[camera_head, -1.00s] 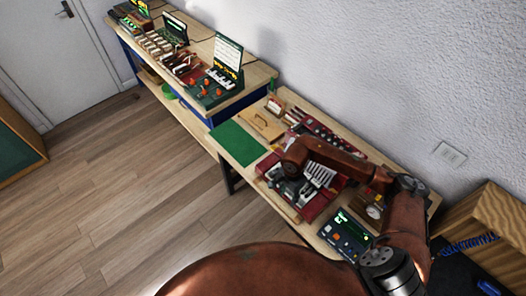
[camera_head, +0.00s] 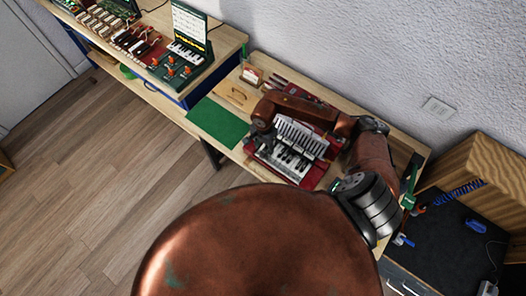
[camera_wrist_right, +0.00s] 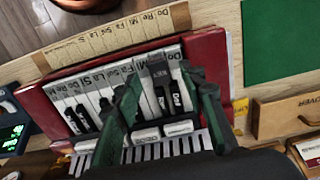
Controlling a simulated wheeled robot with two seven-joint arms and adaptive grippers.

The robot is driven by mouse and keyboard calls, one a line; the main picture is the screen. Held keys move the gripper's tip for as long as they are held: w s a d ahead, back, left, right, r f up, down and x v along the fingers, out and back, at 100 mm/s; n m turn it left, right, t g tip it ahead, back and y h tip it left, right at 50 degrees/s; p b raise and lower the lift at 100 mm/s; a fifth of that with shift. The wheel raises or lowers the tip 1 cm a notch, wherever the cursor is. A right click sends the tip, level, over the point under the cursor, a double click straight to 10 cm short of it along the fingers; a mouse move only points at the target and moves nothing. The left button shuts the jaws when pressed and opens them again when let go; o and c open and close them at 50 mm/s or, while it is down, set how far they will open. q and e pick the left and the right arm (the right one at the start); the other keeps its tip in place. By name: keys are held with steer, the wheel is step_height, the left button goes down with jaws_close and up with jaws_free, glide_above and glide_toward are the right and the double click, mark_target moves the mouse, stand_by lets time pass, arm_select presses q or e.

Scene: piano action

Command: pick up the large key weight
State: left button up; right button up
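My right gripper (camera_wrist_right: 160,78) is open in the right wrist view, its two green fingers apart above the white keys of a red piano action (camera_wrist_right: 225,75). Between the fingers lies a dark grey block (camera_wrist_right: 160,74) with lettering that seems to read "KEY"; it looks like the large key weight. It lies on the keys, and I cannot tell whether a finger touches it. In the head view my right gripper (camera_head: 262,141) is over the left side of the piano action (camera_head: 291,170); the block is too small to make out there. My left gripper is not in view.
A wooden strip (camera_wrist_right: 100,42) with note names lies along the key fronts. Small white blocks (camera_wrist_right: 147,136) sit behind the fingers. A green mat (camera_head: 218,122) and a wooden box with a handle (camera_head: 237,92) are beside the piano action. A wall bounds the bench behind.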

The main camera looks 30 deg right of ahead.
mark_target(264, 153)
steer(key=shift+f, duration=1.3)
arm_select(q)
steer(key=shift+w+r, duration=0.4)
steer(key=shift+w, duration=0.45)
arm_select(e)
steer(key=shift+c, duration=0.4)
steer(key=c, duration=0.5)
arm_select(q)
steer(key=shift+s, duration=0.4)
arm_select(e)
jaws_close()
